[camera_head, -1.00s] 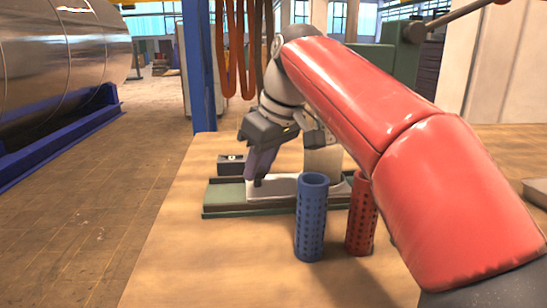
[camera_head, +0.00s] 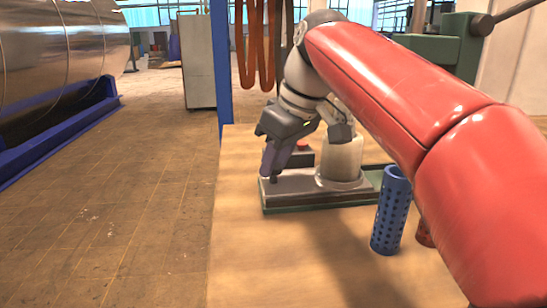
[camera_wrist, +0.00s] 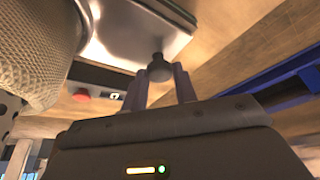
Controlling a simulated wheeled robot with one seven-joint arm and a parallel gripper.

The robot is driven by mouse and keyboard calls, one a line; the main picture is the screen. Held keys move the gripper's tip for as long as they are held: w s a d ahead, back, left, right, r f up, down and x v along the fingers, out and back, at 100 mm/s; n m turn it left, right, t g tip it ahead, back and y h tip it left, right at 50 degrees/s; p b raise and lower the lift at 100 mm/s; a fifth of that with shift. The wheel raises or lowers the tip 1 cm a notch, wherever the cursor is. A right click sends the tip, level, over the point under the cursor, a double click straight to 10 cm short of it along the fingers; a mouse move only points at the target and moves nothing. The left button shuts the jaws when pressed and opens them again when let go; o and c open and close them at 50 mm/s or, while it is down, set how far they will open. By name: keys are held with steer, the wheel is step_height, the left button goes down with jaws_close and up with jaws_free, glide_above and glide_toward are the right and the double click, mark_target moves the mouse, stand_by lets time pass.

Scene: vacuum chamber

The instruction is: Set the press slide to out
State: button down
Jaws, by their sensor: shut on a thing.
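The press slide (camera_head: 300,186) is a flat grey metal plate on a green base rail (camera_head: 320,208). Its left end lies about level with the rail's left end. A pale cylinder (camera_head: 341,160) stands upright on the plate; in the wrist view its side shows a mesh texture (camera_wrist: 32,45). My gripper (camera_head: 268,174) points down at the plate's left end. In the wrist view the slide (camera_wrist: 125,32) carries a dark knob (camera_wrist: 158,66). My gripper's two purple fingers (camera_wrist: 160,84) are shut on this knob, which is partly hidden between them.
A box with a red button (camera_head: 303,147) sits behind the rail. A blue perforated cylinder (camera_head: 391,212) stands in front of the rail's right part, with a red cylinder (camera_head: 424,236) mostly hidden behind my arm. The front left of the wooden table (camera_head: 260,260) is clear.

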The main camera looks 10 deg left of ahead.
steer(key=shift+s+a+r, duration=0.1)
steer(key=shift+a, duration=0.15)
steer(key=c, duration=1.1)
jaws_free()
steer(key=p+v, duration=0.2)
steer(key=v, duration=0.5)
steer(key=shift+r, duration=0.3)
steer(key=shift+s+d, duration=0.1)
steer(key=shift+s, duration=0.15)
